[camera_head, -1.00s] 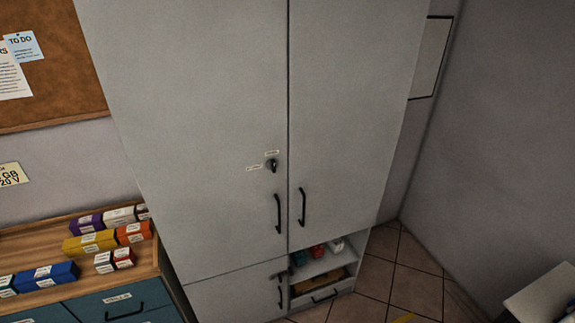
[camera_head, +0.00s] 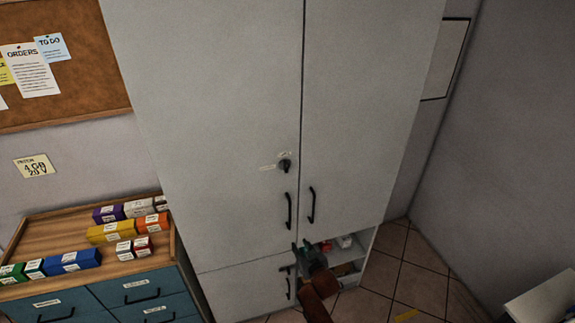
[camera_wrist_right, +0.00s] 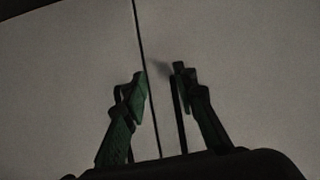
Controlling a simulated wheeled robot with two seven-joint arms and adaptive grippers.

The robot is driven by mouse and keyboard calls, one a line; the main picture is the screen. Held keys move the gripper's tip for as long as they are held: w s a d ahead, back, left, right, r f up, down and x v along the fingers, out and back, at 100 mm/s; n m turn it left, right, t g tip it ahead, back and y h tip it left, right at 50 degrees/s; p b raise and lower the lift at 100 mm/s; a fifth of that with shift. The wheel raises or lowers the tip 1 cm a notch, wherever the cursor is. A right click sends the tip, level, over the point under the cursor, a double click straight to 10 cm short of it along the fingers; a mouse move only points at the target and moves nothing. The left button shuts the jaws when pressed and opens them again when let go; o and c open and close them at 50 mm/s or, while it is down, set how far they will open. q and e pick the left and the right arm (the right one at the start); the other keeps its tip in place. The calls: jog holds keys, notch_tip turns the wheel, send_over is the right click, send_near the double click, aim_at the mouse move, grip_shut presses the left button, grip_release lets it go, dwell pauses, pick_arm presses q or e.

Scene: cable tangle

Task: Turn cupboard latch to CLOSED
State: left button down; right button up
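The cupboard latch (camera_head: 285,165) is a small dark knob on the left door of the tall grey cupboard (camera_head: 215,110), near the seam between the doors. Small labels sit above it and to its left; their text is too small to read. My right gripper (camera_head: 308,247) is below and a little right of the latch, just under the door handles. The latch does not show there. My left gripper is out of view.
Two black bar handles, left (camera_head: 289,211) and right (camera_head: 311,205), stick out below the latch. An open shelf (camera_head: 350,254) with small items lies behind my right arm. A drawer unit (camera_head: 150,287) with coloured boxes stands at the left. Floor shows at the right.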

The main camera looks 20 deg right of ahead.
jog(key=w+a+r+t+p, duration=0.1)
jog(key=w+r, duration=0.1)
jog(key=r, duration=0.8)
jog(key=w+a+r+t, duration=0.1)
jog(key=r+t, duration=0.1)
jog(key=r, duration=0.7)
jog(key=t+p, duration=0.1)
jog(key=t, duration=0.1)
send_near(287, 168)
jog(key=w, duration=0.2)
jog(key=shift+m, duration=0.4)
jog(key=w, duration=0.3)
jog(key=w+p, duration=0.1)
jog(key=w, duration=0.3)
jog(key=shift+w+a+r, duration=0.15)
grip_shut()
